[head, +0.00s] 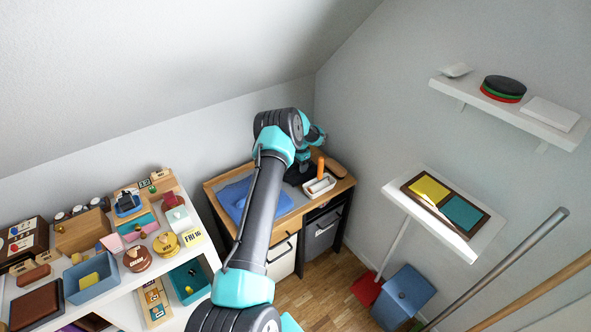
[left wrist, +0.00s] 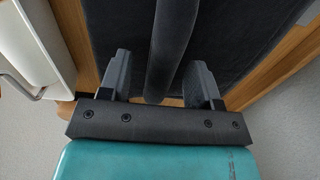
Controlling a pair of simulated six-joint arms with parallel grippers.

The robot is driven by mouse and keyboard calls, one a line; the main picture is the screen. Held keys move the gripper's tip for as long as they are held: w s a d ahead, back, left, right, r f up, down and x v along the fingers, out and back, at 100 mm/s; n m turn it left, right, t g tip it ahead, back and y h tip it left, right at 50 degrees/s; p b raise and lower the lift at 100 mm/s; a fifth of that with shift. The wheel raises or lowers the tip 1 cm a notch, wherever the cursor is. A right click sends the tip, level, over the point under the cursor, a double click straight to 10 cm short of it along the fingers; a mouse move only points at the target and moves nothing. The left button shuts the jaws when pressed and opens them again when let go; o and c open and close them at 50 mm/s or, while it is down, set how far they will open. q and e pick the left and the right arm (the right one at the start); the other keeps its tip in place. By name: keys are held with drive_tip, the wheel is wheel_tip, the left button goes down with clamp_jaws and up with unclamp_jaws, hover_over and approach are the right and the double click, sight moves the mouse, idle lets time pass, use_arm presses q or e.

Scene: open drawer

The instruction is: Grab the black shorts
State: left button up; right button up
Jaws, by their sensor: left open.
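Black cloth, which looks like the black shorts (head: 298,175), lies at the back of the wooden desk in the head view. In the left wrist view it shows as dark grey fabric (left wrist: 172,45) with a raised fold running down the middle. My left gripper (left wrist: 160,88) is open, with one finger on each side of that fold. Neither finger is visibly pressed against the fold. In the head view my left arm reaches over the desk, and the fingertips cannot be made out. My right gripper does not show.
The wooden desk (head: 345,184) also bears blue cloth (head: 236,196) and a white tray (head: 319,187) with an orange object. The sloped wall is close behind. A crowded white shelf (head: 205,240) stands at left; a blue bin (head: 404,293) stands on the floor at right.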

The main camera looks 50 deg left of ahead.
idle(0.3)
use_arm(q)
drive_tip(key=shift+r, duration=0.1)
clamp_jaws()
drive_tip(key=shift+r, duration=0.1)
idle(0.3)
wheel_tip(320, 180, up, 10)
idle(0.4)
idle(0.4)
